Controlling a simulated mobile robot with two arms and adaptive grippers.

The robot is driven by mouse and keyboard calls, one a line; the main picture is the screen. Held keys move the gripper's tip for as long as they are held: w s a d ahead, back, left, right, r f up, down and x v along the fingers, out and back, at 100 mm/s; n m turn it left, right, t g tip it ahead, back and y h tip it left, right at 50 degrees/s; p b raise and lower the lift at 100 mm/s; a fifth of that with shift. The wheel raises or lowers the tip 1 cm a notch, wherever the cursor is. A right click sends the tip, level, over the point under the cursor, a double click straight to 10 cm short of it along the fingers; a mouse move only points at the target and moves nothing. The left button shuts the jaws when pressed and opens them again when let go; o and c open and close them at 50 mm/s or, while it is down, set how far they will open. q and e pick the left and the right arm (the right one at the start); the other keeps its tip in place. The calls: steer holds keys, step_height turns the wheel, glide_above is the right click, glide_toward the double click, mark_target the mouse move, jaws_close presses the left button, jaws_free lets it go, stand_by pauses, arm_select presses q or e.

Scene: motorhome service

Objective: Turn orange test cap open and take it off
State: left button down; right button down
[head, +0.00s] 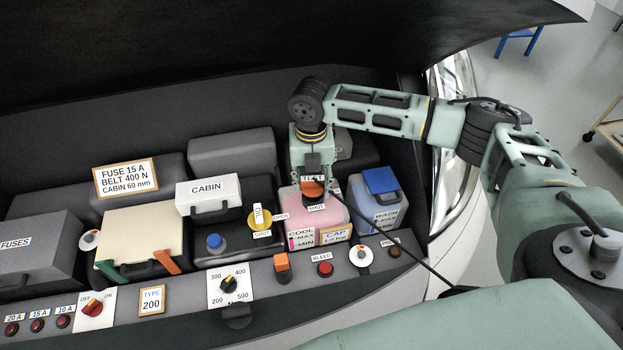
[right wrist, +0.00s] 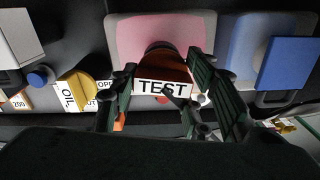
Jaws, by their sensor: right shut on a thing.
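The orange test cap (head: 313,188) sits on top of the pink coolant tank (head: 330,219), under a white TEST label. In the right wrist view the cap (right wrist: 167,66) shows dark orange behind the TEST plate (right wrist: 161,88), with the pink tank around it. My right gripper (right wrist: 160,100) comes down from above and is shut on the cap, one finger on each side. In the head view the right gripper (head: 312,180) hides part of the cap. A SHUT label lies just below the cap. My left gripper is not in view.
The blue-lidded wash tank (head: 380,214) stands close on the right. The yellow oil cap (head: 261,219) is on the left. A panel with knobs and buttons (head: 229,286) runs along the front. A dark hood hangs above. A thin black rod crosses right of the tank.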

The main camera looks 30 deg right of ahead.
mark_target(310, 181)
steer(key=shift+r, duration=2.55)
steer(key=shift+f, duration=0.1)
steer(key=shift+s+a+f+m+b, duration=0.1)
steer(key=shift+s+a+m+b, duration=0.1)
steer(key=shift+m+b, duration=0.25)
steer(key=shift+s+a+f+m+b, duration=0.1)
steer(key=shift+s+m+b, duration=0.1)
steer(key=shift+m, duration=0.35)
steer(key=m, duration=0.1)
steer(key=s+a+m+b, duration=0.1)
steer(key=shift+f+m, duration=0.25)
steer(key=shift+m, duration=0.15)
steer(key=m+b, duration=0.1)
steer(key=s+m+b, duration=0.1)
steer(key=m, duration=0.1)
steer(key=shift+a+f, duration=0.2)
steer(key=shift+a, duration=0.15)
steer(key=s+a+f+m+b, duration=0.1)
steer(key=s+m+b, duration=0.4)
steer(key=m, duration=0.6)
steer(key=s+a+f+m+b, duration=0.2)
steer(key=s+f+m+b, duration=0.2)
steer(key=s+m, duration=0.3)
steer(key=m+b, duration=0.1)
steer(key=m, duration=0.4)
steer(key=shift+a, duration=0.3)
